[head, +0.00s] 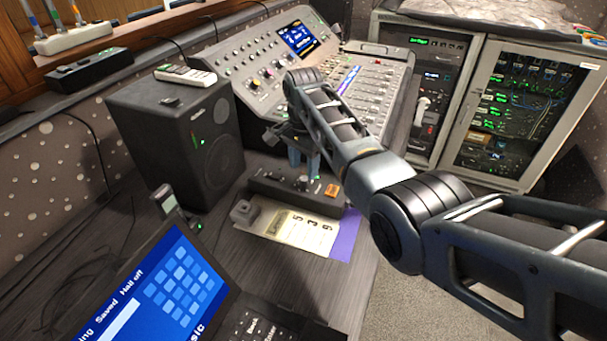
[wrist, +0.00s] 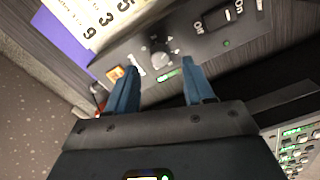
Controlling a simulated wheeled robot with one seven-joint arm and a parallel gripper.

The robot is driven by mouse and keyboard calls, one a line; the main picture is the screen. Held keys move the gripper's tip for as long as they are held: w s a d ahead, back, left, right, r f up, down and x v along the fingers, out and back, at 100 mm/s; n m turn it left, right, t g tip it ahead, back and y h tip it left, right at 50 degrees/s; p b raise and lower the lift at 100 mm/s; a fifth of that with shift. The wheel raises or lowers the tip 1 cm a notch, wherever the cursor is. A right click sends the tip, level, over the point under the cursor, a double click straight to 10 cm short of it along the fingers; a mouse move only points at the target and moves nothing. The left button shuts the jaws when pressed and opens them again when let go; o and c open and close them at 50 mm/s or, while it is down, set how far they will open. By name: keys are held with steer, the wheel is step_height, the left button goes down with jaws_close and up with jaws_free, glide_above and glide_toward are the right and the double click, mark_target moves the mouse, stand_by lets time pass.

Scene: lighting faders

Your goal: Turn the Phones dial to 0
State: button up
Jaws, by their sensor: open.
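A dark control box (head: 292,190) lies on the desk below the mixing console in the head view. In the wrist view the same box (wrist: 213,45) carries a round grey dial (wrist: 160,54) with white marks around it. A green label sits beside the dial, but I cannot read it or the dial's setting surely. My gripper (wrist: 156,78) is open, with its two blue fingers apart and pointing toward the dial. The dial shows between and beyond the fingertips, with nothing held. In the head view my gripper (head: 303,160) is over the box and partly hides it.
A black speaker (head: 175,140) stands left of the box, and the mixing console (head: 310,75) rises behind. A printed sheet (head: 300,228) lies in front, with a laptop (head: 165,290) nearer. A rack cabinet (head: 515,110) stands at the right.

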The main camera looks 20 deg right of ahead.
mark_target(304, 178)
steer(key=shift+f, duration=1.85)
steer(key=shift+c, duration=0.4)
jaws_close()
